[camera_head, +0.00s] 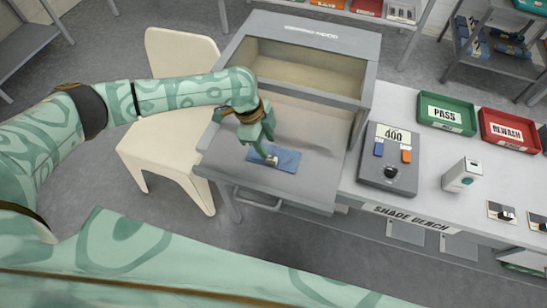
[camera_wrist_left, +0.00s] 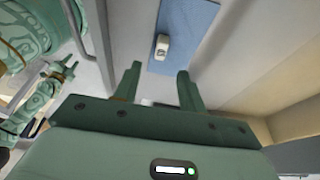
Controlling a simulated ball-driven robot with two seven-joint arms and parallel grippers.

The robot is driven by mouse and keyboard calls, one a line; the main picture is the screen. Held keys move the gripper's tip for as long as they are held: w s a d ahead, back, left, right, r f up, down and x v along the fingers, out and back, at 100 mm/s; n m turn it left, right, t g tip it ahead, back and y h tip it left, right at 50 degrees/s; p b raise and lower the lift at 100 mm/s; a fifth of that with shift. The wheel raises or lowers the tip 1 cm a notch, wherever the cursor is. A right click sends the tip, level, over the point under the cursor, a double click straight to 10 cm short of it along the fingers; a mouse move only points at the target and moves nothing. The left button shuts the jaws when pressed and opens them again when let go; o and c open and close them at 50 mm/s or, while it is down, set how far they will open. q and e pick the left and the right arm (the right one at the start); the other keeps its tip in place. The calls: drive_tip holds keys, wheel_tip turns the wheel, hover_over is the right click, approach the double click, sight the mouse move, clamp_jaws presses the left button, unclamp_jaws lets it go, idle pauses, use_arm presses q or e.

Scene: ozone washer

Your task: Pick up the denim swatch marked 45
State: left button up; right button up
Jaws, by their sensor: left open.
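A blue denim swatch (camera_head: 287,161) lies flat on the grey front shelf (camera_head: 222,160) of the open cabinet. It also shows at the top of the left wrist view (camera_wrist_left: 195,22), with a small pale tag or clip (camera_wrist_left: 162,46) at its near end. No number on it can be read. My left gripper (camera_head: 262,151) points down over the swatch's left end. In the left wrist view its two fingers (camera_wrist_left: 158,71) are apart, with nothing between them, and the clip is just beyond the tips. Contact cannot be told.
The grey cabinet (camera_head: 297,24) rises behind the shelf. A cream chair (camera_head: 180,50) stands to the left. On the white bench to the right are a grey control box (camera_head: 389,185), a small white device (camera_head: 462,175), a green PASS tray (camera_head: 432,122) and a red REWASH tray (camera_head: 497,146).

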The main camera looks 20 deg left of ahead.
sight(271, 158)
use_arm(q)
drive_tip(key=x, duration=0.2)
drive_tip(key=b+x, duration=0.1)
drive_tip(key=x, duration=0.3)
drive_tip(key=shift+a+f+b, duration=0.3)
drive_tip(key=shift+a+b, duration=0.1)
drive_tip(key=shift+r, duration=0.1)
drive_tip(key=shift+c, duration=0.3)
clamp_jaws()
